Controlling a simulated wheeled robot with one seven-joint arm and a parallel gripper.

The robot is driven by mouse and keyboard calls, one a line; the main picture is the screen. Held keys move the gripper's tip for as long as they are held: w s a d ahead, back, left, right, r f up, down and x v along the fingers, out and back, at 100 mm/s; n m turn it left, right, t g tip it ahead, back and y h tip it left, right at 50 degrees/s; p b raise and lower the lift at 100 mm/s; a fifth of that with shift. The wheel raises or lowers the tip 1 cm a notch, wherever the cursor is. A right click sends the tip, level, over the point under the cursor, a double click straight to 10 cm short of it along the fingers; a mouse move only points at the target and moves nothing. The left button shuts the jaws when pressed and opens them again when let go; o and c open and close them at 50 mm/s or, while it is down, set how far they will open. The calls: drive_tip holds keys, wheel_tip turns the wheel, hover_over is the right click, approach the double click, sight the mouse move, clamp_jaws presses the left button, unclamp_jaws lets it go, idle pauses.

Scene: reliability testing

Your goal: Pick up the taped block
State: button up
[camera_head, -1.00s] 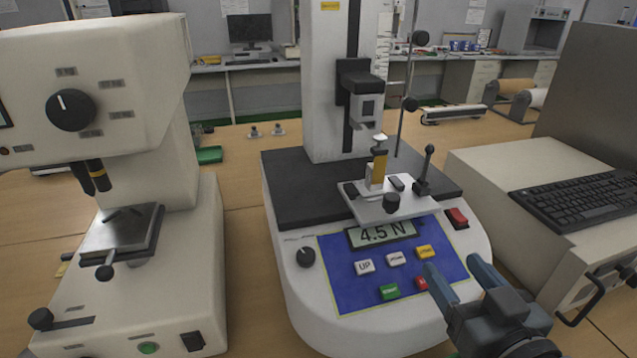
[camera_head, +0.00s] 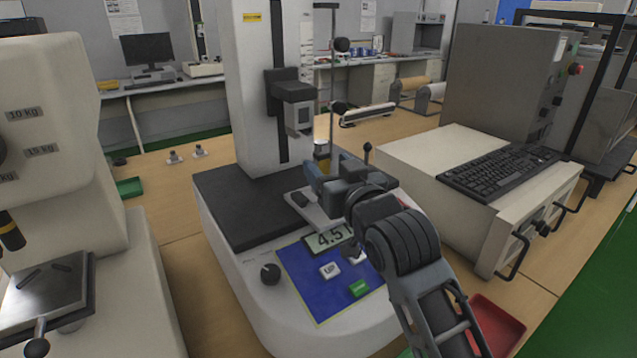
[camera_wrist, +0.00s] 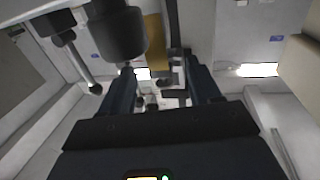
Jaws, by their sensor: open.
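The taped block (camera_head: 322,160), with a yellow-brown band, stands on the small white stage (camera_head: 318,212) of the tester. In the head view my gripper (camera_head: 328,174) is right in front of it and hides its lower part. In the wrist view the two fingers of my gripper (camera_wrist: 163,78) are spread apart. A yellow-brown surface (camera_wrist: 156,45), which looks like the block's tape, shows beyond and between them. I cannot tell whether the fingers reach around the block.
The tester's grey head (camera_head: 293,104) hangs above the stage. A thin upright rod (camera_head: 332,75) and a knobbed lever (camera_head: 367,152) stand close by. A white unit with a black keyboard (camera_head: 500,172) is on the right. A red tray (camera_head: 497,325) lies at the lower right.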

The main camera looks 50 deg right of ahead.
drive_tip(key=shift+x, duration=1.4)
drive_tip(key=shift+c, duration=0.3)
clamp_jaws()
